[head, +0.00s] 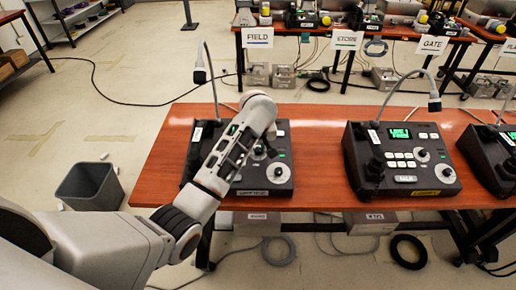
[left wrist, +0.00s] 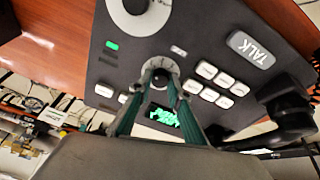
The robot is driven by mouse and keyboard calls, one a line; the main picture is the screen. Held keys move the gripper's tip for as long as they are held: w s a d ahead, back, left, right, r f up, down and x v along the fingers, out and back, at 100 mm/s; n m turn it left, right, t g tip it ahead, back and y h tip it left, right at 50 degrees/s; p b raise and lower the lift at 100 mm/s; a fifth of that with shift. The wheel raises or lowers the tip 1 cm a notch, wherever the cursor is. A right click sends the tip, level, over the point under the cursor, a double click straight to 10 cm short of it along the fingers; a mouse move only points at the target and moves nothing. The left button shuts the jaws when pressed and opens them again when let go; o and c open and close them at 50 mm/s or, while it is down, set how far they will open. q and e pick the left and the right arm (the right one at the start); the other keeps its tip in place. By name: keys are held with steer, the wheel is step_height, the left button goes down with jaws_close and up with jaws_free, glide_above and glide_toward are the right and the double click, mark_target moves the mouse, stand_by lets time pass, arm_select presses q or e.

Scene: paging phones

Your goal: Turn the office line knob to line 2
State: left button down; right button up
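The left phone console (head: 271,130) is black with a lit green screen and stands on the front table under my left arm. Its small line knob (left wrist: 162,80) sits in a white dial in the left wrist view, between the green screen (left wrist: 162,114) and a larger white knob (left wrist: 140,14). My left gripper (left wrist: 161,70) has its green fingers on either side of the small knob, closed in on it. The knob's pointer and number are covered or too small to read. My right gripper is in neither view.
A second console (head: 403,160) and part of a third (head: 491,155) stand farther right on the wooden table (head: 320,150). A bent microphone (head: 200,75) rises behind the left console. A grey bin (head: 90,187) stands left of the table. More consoles are on the back table.

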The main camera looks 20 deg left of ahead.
arm_select(q)
steer(key=shift+m, duration=0.4)
steer(key=m, duration=0.2)
steer(key=shift+m+h, duration=0.3)
steer(key=shift+m, duration=0.1)
steer(key=shift+a+m+h, duration=0.15)
steer(key=shift+m+h, duration=0.15)
steer(key=shift+m, duration=1.8)
steer(key=c, duration=1.9)
jaws_free()
